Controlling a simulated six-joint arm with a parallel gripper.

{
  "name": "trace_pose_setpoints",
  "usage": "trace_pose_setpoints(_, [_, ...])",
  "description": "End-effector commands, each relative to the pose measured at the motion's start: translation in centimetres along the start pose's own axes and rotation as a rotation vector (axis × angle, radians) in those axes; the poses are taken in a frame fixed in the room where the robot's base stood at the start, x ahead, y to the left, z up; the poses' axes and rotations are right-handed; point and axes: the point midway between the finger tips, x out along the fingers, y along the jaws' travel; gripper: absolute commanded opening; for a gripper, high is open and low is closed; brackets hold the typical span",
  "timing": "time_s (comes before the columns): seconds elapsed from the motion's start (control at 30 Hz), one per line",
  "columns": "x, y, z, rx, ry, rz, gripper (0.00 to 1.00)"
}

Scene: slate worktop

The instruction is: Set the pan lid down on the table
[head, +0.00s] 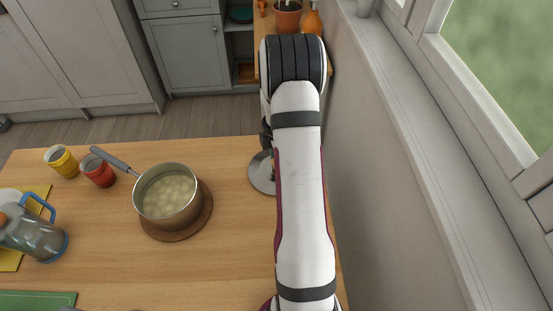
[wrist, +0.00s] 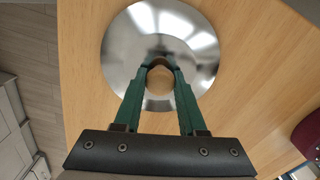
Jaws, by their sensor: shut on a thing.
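The pan lid (wrist: 119,50) is a shiny round metal disc with a pale knob (wrist: 160,79) at its middle. My gripper (wrist: 160,66) is shut on the knob, with a green finger on each side. In the head view the lid (head: 259,174) shows at the right part of the wooden table (head: 110,265), partly hidden by my arm. My gripper is hidden there. The lid is over the table, flat or nearly so; I cannot tell whether it touches the wood. The open pan (head: 150,207) holds pale round contents and stands on a round brown mat (head: 193,232).
A red cup (head: 99,174) and a yellow cup (head: 64,163) stand left of the pan. A glass jug (head: 38,240) with a blue handle and a green board (head: 40,300) are at the front left. Bare wood lies between pan and lid. A wall runs along the right.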

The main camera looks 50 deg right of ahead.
Motion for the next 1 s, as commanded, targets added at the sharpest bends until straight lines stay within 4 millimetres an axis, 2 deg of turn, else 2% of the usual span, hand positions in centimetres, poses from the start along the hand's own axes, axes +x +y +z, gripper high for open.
trace_pose_setpoints(0.03, [0.0, 0.0, 0.0, 0.0, 0.0, 0.0, 0.46])
trace_pose_setpoints(0.17, [0.0, 0.0, 0.0, 0.0, 0.0, 0.0, 0.69])
trace_pose_setpoints(0.47, [-0.2, 0.0, 0.0, 0.0, 0.0, 0.001, 0.7])
trace_pose_setpoints(0.57, [-1.7, 0.1, 0.0, 0.0, -0.001, 0.004, 0.7])
trace_pose_setpoints(0.8, [-8.5, 0.1, 0.0, 0.0, -0.001, 0.005, 0.7])
trace_pose_setpoints(0.9, [-10.6, 0.1, 0.0, 0.0, -0.001, 0.004, 0.7])
trace_pose_setpoints(1.0, [-11.9, 0.0, 0.0, 0.0, 0.0, 0.002, 0.7])
